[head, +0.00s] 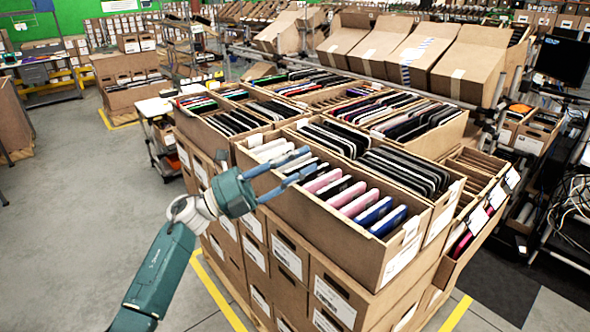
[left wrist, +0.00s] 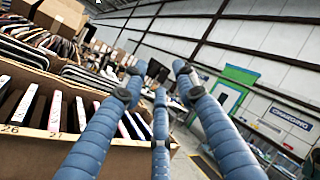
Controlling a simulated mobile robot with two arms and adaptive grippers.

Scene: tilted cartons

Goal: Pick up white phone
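White phones (head: 269,146) stand in a row at the far left end of the front carton (head: 325,228), with black, pink and blue phones further right. My left gripper (head: 311,160) reaches in from the left over the carton's left part, fingers spread and empty, covering part of the row. In the left wrist view, the left gripper's blue fingers (left wrist: 155,70) are apart with nothing between them. A white phone (left wrist: 54,112) stands among dark ones in the numbered carton (left wrist: 30,150) at left. My right gripper is in neither view.
More cartons of phones fill the stack behind, such as one with dark phones (head: 405,170). Empty tilted cartons (head: 425,55) stand at the back. A small cart (head: 160,135) is at left. Grey floor (head: 80,200) is open at left.

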